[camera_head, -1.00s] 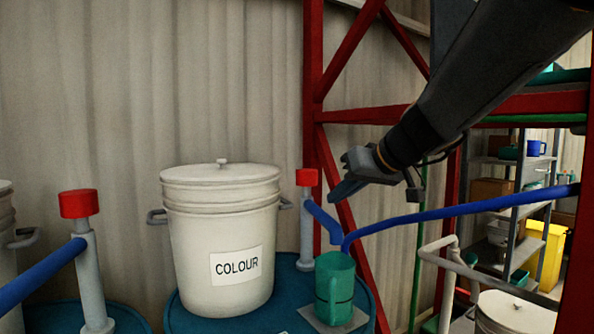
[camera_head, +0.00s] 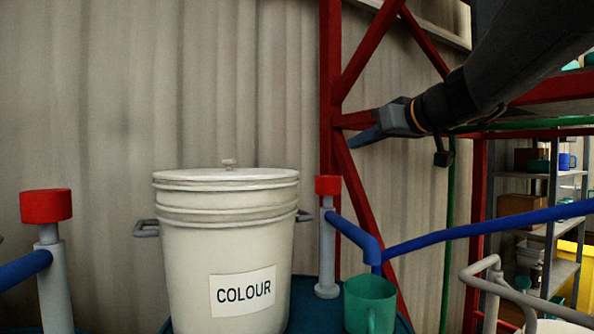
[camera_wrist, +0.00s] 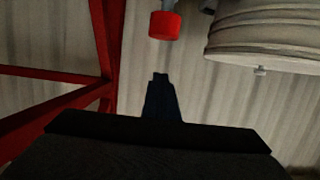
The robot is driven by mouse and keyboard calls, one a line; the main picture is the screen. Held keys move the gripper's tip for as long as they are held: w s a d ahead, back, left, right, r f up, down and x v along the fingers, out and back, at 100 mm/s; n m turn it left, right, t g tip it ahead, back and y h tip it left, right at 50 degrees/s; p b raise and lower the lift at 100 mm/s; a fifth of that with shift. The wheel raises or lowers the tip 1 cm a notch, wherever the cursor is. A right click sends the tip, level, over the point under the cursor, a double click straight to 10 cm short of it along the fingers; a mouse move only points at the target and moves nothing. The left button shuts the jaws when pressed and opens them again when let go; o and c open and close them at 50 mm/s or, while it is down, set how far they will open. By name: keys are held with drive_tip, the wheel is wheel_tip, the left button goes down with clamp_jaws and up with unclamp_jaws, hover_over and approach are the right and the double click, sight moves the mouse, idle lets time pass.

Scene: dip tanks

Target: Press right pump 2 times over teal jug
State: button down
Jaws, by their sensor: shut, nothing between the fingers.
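The right pump (camera_head: 327,240) is a grey post with a red cap on top and a blue spout bending down to the right. The teal jug (camera_head: 370,304) stands below the end of that spout, cut off by the bottom edge in the head view. My gripper (camera_head: 352,142) is shut and empty, above and to the right of the red cap, apart from it. In the wrist view my gripper (camera_wrist: 160,78) points up the picture, with the red cap (camera_wrist: 164,25) ahead of it near the top edge.
A white lidded bucket marked COLOUR (camera_head: 225,250) stands left of the pump. Another red-capped pump (camera_head: 46,207) is at far left. Red frame bars (camera_head: 330,90) rise behind the pump. A blue pipe (camera_head: 480,230) runs right. Shelves (camera_head: 565,210) stand at far right.

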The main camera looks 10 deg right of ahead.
drive_tip(key=p, duration=0.4)
hover_over(328, 185)
drive_tip(key=w+d, duration=0.1)
drive_tip(key=d, duration=0.1)
drive_tip(key=shift+a+f, duration=0.25)
drive_tip(key=shift+f, duration=0.95)
wheel_tip(328, 185, down, 2)
drive_tip(key=shift+d+f, duration=0.1)
drive_tip(key=shift+f, duration=0.95)
drive_tip(key=shift+f, duration=0.1)
